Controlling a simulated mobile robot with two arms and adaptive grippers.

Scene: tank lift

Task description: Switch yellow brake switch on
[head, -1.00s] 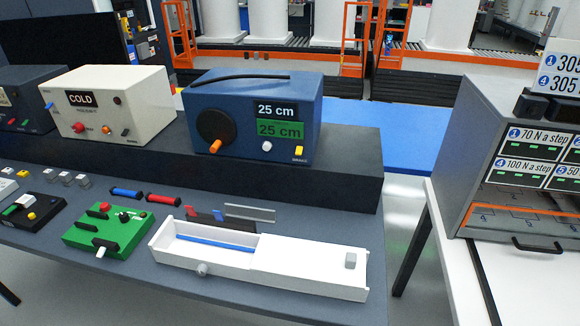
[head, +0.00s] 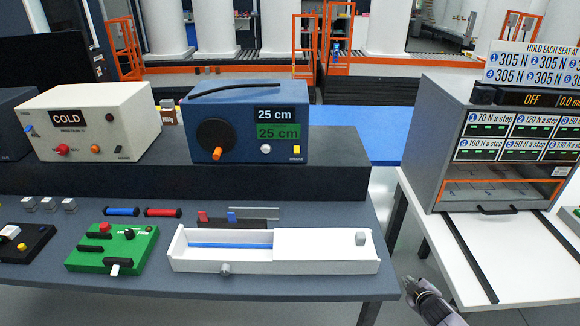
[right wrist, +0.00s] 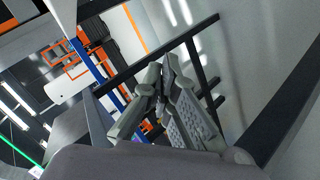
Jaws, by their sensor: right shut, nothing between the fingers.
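The yellow brake switch (head: 296,149) is a small tab at the lower right of the blue box's front (head: 247,130). A small label sits under it, and it is too small to tell whether the switch is on or off. My right gripper (head: 411,284) is at the bottom right of the head view, low and in front of the gap between the two tables, well away from the switch. Its fingers are shut and empty, and they also show in the right wrist view (right wrist: 161,68). My left gripper is out of view.
The blue box has an orange-handled crank (head: 216,152) and a white knob (head: 266,149). A cream box (head: 90,125) stands left of it. A white tray (head: 200,264) and green control box (head: 112,247) lie in front. A grey cabinet (head: 430,140) stands on the right table.

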